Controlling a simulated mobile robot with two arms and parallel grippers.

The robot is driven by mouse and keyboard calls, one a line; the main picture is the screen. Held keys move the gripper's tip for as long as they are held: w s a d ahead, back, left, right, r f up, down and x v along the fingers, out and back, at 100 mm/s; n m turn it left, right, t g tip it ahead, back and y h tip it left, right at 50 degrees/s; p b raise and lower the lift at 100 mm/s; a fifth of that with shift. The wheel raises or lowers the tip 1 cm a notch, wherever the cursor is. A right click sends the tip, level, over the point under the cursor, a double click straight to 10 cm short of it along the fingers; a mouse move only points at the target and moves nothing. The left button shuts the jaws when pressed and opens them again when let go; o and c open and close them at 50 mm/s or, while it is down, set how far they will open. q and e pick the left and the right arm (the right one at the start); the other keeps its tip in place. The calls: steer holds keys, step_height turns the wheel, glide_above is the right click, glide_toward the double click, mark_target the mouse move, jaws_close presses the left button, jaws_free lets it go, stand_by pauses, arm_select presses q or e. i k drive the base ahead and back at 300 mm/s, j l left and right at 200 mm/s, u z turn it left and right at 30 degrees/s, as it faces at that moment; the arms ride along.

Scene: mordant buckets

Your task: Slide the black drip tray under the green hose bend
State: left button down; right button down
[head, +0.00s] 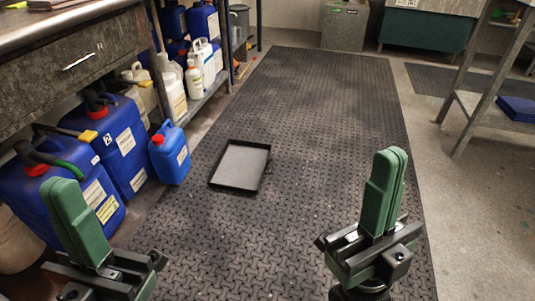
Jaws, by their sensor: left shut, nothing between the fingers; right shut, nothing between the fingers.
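The black drip tray (240,166) lies flat and empty on the dark rubber mat, near the middle of the head view. A hose with a green bend (62,165) is at the left, by the red cap of a large blue canister. The tray is to the right of the hose bend, with canisters and a strip of floor between them. My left gripper (78,218) is shut and empty at the lower left, in front of the blue canisters. My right gripper (385,190) is shut and empty at the lower right, above the mat. Neither touches the tray.
Large blue canisters (120,140) line the left side under a bench (60,75). A small blue canister (170,158) with a red cap stands just left of the tray. A shelf with bottles is behind. The mat (325,120) around and beyond the tray is clear.

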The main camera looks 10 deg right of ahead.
mark_target(240, 166)
steer(key=k+u, duration=0.4)
steer(key=k+j+u, duration=0.15)
steer(key=u, duration=0.25)
steer(key=i+l+u, duration=0.35)
steer(key=l, duration=0.3)
steer(key=i+l+u, duration=0.35)
steer(key=l, duration=0.4)
steer(key=i+l, duration=0.15)
steer(key=l, duration=0.2)
steer(key=i+l, duration=0.15)
steer(key=l, duration=0.2)
steer(key=i+l, duration=0.15)
steer(key=l, duration=0.2)
steer(key=i+l, duration=0.15)
steer(key=l, duration=0.2)
steer(key=i+l, duration=0.15)
steer(key=l, duration=0.2)
steer(key=i+l, duration=0.15)
steer(key=l, duration=0.25)
